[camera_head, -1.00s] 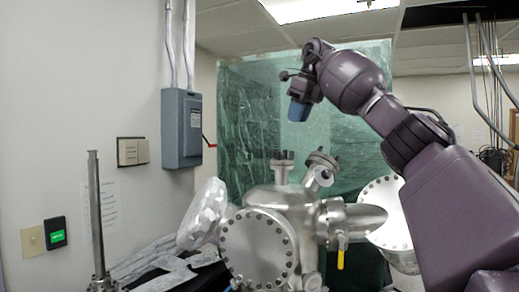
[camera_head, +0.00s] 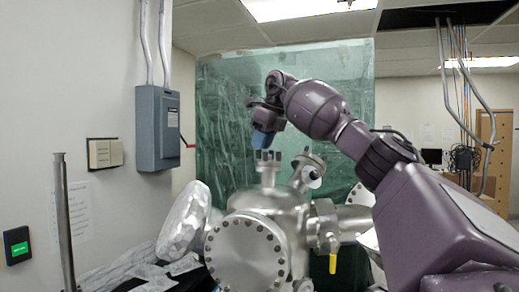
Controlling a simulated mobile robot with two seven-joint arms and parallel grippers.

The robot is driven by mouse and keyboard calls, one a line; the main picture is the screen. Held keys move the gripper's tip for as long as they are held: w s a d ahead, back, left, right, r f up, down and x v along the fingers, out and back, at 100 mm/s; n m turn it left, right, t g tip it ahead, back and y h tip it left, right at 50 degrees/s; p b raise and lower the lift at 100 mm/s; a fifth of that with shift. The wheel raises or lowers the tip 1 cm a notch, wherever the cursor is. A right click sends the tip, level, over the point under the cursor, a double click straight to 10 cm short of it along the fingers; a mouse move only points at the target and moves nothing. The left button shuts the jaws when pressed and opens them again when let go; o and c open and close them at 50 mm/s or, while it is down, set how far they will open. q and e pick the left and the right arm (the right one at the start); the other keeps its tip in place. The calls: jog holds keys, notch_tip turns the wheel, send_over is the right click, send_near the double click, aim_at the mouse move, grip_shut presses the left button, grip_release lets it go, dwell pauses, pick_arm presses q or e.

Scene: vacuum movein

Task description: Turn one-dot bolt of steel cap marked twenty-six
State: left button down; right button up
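A steel vacuum chamber (camera_head: 270,205) stands at lower centre. On its top is an upright port with a steel cap (camera_head: 267,168) and several bolts sticking up. A second, tilted capped port (camera_head: 307,170) is to its right. The number twenty-six and the dot marks are too small to read, so I cannot tell which cap or bolt is meant. My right gripper (camera_head: 263,139), with a blue part at its end, points down just above the upright port's bolts. I cannot tell whether it touches them or whether its fingers are open. My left gripper is not in view.
A large round bolted flange (camera_head: 245,250) faces me. A yellow-handled valve (camera_head: 333,262) hangs at the right. A foil-wrapped part (camera_head: 185,220) is left of the chamber, and a metal post (camera_head: 64,225) stands further left. A grey wall box (camera_head: 157,128) is behind.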

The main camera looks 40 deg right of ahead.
jog(key=shift+x, duration=1.1)
jog(key=shift+c, duration=0.4)
grip_shut()
jog(key=shift+n+g+y, duration=0.4)
jog(key=shift+n+y, duration=0.4)
jog(key=shift+n, duration=1.7)
jog(key=shift+o, duration=0.4)
grip_release()
